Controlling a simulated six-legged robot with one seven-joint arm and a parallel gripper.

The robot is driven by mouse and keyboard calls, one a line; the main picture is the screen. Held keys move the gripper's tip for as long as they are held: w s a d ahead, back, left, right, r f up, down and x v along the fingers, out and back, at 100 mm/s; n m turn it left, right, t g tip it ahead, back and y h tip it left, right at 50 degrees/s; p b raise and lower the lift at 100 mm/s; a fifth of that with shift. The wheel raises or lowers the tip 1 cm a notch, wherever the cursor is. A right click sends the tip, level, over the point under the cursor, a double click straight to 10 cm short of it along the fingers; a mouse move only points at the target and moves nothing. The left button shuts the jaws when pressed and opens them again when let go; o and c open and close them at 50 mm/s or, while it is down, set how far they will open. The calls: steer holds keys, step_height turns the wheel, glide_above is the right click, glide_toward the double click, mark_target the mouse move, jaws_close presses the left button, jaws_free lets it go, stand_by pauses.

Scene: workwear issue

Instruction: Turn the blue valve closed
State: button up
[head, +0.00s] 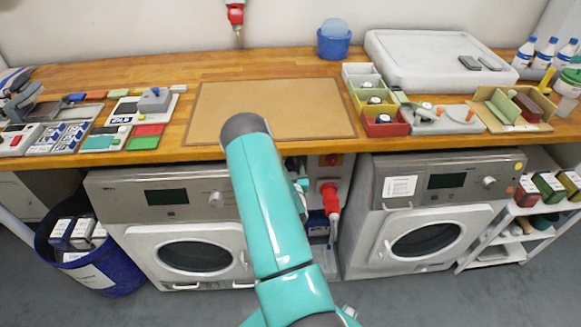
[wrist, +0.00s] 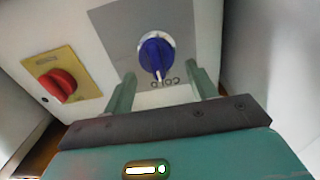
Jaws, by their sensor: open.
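The blue valve (wrist: 157,56) is a round knob with a pale collar and a white pointer mark pointing down in the wrist view. It sits on a grey plate (wrist: 118,40) with the word COLD printed upside down. My gripper (wrist: 160,74) is open, with one green finger on each side below the knob in the picture. I cannot tell whether either finger touches it; a gap shows on both sides. Nothing is held. In the head view my arm covers the valve and the gripper.
A red knob on a yellow plate (wrist: 43,66) sits left of the blue valve. Grey walls flank the panel closely. In the head view, the panel recess lies under the wooden worktop (head: 180,75), between the left washer (head: 160,207) and the right washer (head: 457,207).

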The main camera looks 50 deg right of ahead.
steer(key=shift+w+d, duration=0.25)
steer(key=shift+d, duration=0.05)
steer(key=c, duration=1)
steer(key=shift+o, duration=0.2)
